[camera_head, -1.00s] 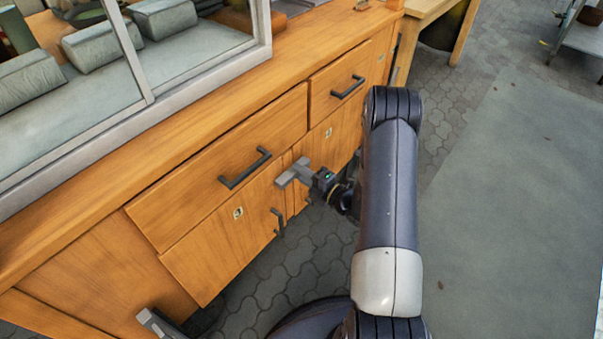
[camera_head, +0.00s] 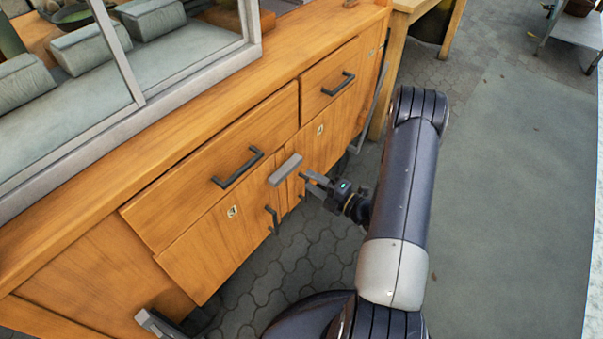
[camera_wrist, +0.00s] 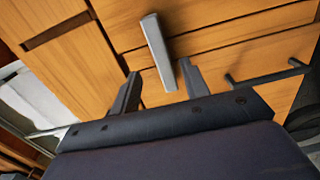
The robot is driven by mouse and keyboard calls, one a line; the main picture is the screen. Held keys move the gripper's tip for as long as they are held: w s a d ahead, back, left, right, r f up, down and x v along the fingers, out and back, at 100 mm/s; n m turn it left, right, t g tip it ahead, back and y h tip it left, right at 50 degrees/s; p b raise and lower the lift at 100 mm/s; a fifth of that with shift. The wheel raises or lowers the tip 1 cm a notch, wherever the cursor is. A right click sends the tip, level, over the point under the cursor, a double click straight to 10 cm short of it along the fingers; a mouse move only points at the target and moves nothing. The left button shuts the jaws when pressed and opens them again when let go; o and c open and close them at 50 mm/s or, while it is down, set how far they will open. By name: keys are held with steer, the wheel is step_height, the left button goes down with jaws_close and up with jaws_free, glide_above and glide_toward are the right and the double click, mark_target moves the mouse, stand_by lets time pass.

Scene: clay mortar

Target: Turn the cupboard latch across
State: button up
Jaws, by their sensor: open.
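The cupboard latch (camera_head: 285,170) is a grey bar set across the seam between the two wooden cupboard doors, just under the drawers. In the head view it lies slanted, rising to the right. In the wrist view the latch (camera_wrist: 158,50) stands beyond the fingertips, its lower end near the gap between them. My gripper (camera_head: 308,180) is open and empty, just right of the latch and apart from it in the head view. Its two fingers (camera_wrist: 158,75) show in the wrist view on either side of the latch's lower end.
Dark handles sit on the left drawer (camera_head: 238,168), the right drawer (camera_head: 338,84) and the left door (camera_head: 272,220). A wooden counter (camera_head: 150,135) with a glazed frame (camera_head: 185,70) runs above.

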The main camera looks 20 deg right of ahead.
mark_target(292, 170)
steer(key=shift+v, duration=1.75)
steer(key=shift+a, duration=0.1)
steer(key=b+x, duration=0.1)
steer(key=x, duration=0.9)
steer(key=shift+w+a, duration=0.2)
steer(key=shift+w, duration=0.15)
steer(key=shift+s+d, duration=0.1)
steer(key=shift+s, duration=0.05)
